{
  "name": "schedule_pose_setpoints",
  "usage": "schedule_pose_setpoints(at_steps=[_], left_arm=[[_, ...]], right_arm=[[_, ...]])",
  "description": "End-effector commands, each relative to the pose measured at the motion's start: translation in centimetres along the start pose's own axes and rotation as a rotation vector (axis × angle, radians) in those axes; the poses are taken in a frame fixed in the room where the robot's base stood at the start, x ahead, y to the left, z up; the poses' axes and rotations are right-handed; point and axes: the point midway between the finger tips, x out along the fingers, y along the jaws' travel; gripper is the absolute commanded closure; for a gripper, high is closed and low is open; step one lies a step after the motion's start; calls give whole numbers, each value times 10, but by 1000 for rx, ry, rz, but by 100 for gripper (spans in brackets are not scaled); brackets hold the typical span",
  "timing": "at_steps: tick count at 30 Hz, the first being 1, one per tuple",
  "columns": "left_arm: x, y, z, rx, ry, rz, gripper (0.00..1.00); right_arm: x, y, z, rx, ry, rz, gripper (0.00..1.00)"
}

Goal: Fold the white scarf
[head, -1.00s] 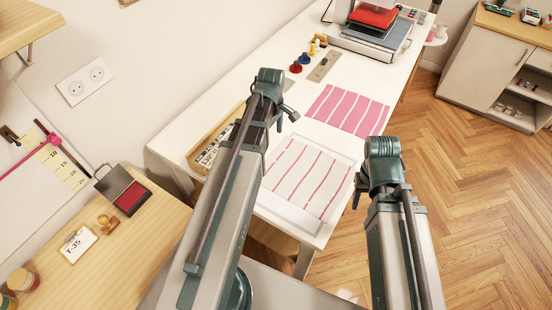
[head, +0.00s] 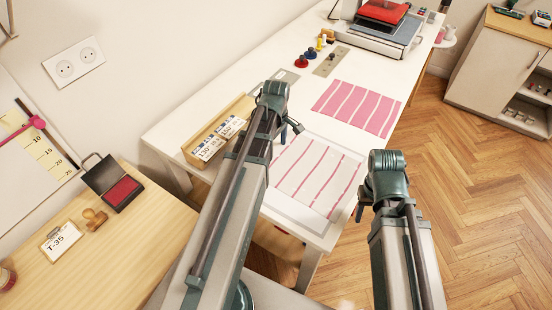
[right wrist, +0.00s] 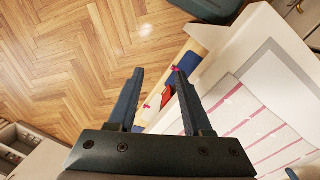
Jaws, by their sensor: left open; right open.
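The white scarf (head: 316,173) with pink stripes lies flat on the near end of the white table, on a pale outlined rectangle. My left gripper (head: 290,129) is open and empty, at the scarf's upper left in the head view. My right gripper (head: 361,207) is open, just off the scarf's right side, beyond the table edge in the picture. In the right wrist view its open jaws (right wrist: 158,72) have nothing between them, and the striped scarf (right wrist: 255,130) shows to their right.
A pink striped cloth (head: 356,106) lies farther along the white table (head: 400,75). A wooden box of cards (head: 216,133), a metal plate (head: 331,62) and a red-topped machine (head: 378,22) also stand there. A wooden desk (head: 130,240) is at left; open floor lies right.

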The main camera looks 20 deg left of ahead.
Motion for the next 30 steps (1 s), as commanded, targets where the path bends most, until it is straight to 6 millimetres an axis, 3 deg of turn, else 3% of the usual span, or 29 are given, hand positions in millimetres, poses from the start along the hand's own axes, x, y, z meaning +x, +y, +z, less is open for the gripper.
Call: schedule_pose_setpoints(at_steps=[9,30], left_arm=[[2,0,0,0,0,0,2],[2,0,0,0,0,0,65]], right_arm=[[2,0,0,0,0,0,50],[2,0,0,0,0,0,50]])
